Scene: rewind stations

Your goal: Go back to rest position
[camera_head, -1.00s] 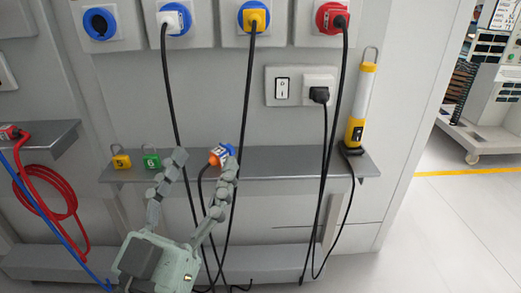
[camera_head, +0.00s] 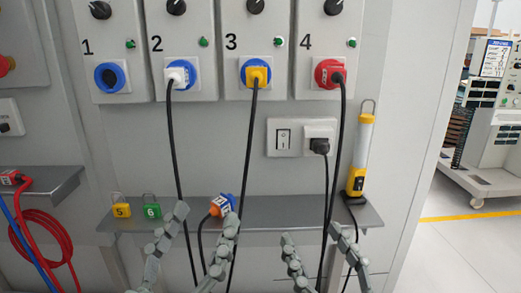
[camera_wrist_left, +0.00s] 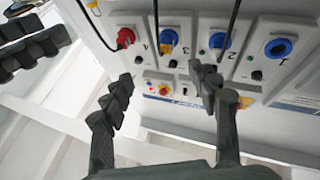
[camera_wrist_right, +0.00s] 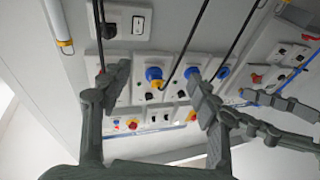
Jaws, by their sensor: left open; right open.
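My left gripper (camera_head: 198,238) is in the lower middle of the head view, its fingers spread and empty in front of the grey shelf. My right gripper (camera_head: 328,255) is to its right at the bottom edge, also spread and empty. In the left wrist view the left fingers (camera_wrist_left: 160,98) are apart with nothing between them. In the right wrist view the right fingers (camera_wrist_right: 160,85) are apart and empty too.
A grey shelf (camera_head: 285,212) holds yellow padlock 5 (camera_head: 121,211), green padlock 6 (camera_head: 152,211), a blue-and-orange plug (camera_head: 222,206) and a yellow lamp (camera_head: 361,160). Black cables hang from sockets 2, 3 and 4. A red cable (camera_head: 50,235) hangs at left.

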